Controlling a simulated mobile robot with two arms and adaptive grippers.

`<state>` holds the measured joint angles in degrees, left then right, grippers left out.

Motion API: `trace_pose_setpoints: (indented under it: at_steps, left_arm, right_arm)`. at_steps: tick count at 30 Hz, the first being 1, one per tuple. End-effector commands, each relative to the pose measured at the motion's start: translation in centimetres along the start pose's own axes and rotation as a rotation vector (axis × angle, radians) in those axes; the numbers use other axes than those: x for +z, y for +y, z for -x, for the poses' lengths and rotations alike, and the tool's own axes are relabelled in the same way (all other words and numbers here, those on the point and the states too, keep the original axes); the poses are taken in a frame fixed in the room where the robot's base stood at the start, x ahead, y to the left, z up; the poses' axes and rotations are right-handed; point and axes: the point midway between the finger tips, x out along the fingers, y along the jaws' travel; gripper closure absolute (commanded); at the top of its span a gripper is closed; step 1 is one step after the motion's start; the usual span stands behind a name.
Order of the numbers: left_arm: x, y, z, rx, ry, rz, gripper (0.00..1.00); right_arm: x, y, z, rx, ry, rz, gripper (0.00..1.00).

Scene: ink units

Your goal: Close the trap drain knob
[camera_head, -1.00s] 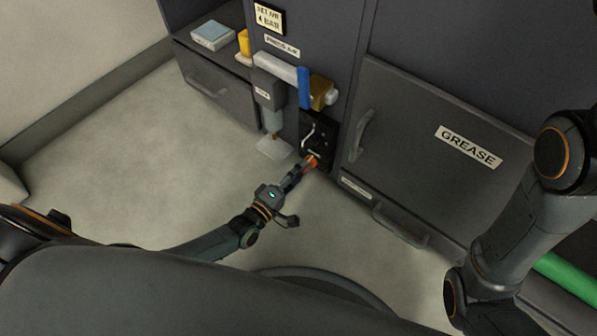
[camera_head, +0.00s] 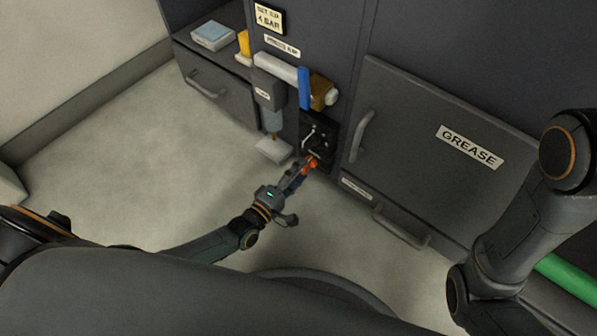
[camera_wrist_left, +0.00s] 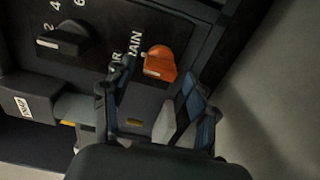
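The orange knob (camera_wrist_left: 160,62) sits on a dark panel (camera_head: 318,132), under lettering that ends in "RAIN". It has a pale mark on its lower left side. In the head view the orange knob (camera_head: 312,163) is low on the cabinet front. My left gripper (camera_head: 300,174) reaches it from the lower left. In the left wrist view the fingers of the left gripper (camera_wrist_left: 157,82) are apart, with the knob between and just beyond their tips. Contact cannot be told. My right arm shows at the right, but its gripper is out of view.
A black dial knob (camera_wrist_left: 63,42) with numbers is left of the orange knob. Above are a blue lever (camera_head: 304,88) and a grey filter bowl (camera_head: 270,92). A GREASE door (camera_head: 440,150) with a handle (camera_head: 361,136) is to the right. The floor at left is clear.

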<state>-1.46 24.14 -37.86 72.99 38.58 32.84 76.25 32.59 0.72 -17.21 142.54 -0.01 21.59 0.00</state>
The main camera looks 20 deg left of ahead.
Motion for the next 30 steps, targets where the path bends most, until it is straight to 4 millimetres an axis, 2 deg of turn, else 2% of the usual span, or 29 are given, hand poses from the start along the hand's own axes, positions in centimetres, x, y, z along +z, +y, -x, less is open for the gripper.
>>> trace_pose_setpoints:
  at_steps: [7,11,24,30]
  left_arm:
    - [0.0,0.0,0.1,0.001,0.0,-0.001,0.42]
    - [0.0,-0.1,1.2,-0.001,0.0,-0.002,0.42]
    - [0.0,-0.1,9.9,-0.002,-0.001,-0.002,0.42]
    - [0.0,0.0,11.8,0.0,0.0,-0.002,0.42]
  right_arm:
    - [0.1,0.0,0.2,-0.001,-0.007,0.001,0.6]
    - [0.1,0.0,0.2,0.0,-0.005,0.001,0.6]
    - [0.1,0.0,0.1,0.001,-0.004,0.0,0.6]
    - [0.1,0.0,0.1,0.001,-0.004,0.0,0.6]
